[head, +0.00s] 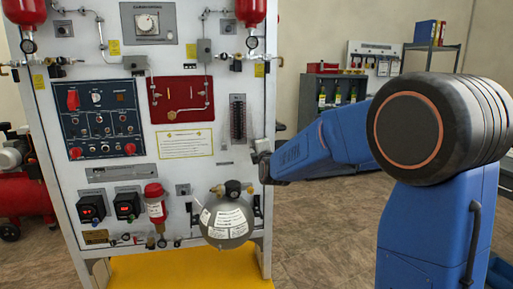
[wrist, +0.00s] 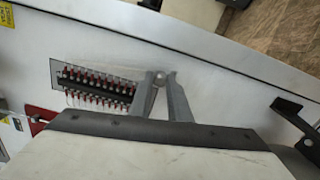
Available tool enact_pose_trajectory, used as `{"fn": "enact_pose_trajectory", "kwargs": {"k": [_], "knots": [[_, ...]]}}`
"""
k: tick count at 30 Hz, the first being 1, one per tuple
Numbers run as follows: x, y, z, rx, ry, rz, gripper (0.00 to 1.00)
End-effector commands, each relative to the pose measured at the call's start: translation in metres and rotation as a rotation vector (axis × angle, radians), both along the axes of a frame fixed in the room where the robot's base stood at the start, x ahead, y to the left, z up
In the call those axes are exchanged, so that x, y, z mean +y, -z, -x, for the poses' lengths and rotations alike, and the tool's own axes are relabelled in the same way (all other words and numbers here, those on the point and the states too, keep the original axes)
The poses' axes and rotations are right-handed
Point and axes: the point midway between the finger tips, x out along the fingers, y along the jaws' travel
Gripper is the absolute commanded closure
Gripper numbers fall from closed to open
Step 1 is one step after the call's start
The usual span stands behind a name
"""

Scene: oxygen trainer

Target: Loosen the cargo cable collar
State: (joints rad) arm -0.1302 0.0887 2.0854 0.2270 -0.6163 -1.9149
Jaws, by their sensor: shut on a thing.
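My gripper (wrist: 165,77) reaches the right side of the white trainer panel, and its two grey fingers are drawn together at the tips. They are shut on a small light-grey round piece (wrist: 160,80) at the panel face, which appears to be the cargo cable collar. The fingers partly cover it, and its thread and any cable are too small to make out. In the head view my gripper (head: 261,156) is at the panel's right edge, below and right of the dark terminal strip (head: 238,118), and the collar cannot be picked out there.
The terminal strip with red-tipped wires lies left of the fingers in the wrist view. A round grey tank (head: 228,222) hangs low on the panel, above a yellow base (head: 180,268). A dark bracket (wrist: 290,112) stands out at the right. Open floor (head: 325,215) lies right of the panel.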

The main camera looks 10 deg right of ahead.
Motion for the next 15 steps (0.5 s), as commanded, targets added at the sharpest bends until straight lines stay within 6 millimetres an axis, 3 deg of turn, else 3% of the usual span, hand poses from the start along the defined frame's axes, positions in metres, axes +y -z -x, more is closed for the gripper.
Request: {"fn": "enact_pose_trajectory", "kwargs": {"k": [15], "knots": [[0.0009,0.0019,0.0005,0.004,-0.001,0.121,1.0]]}}
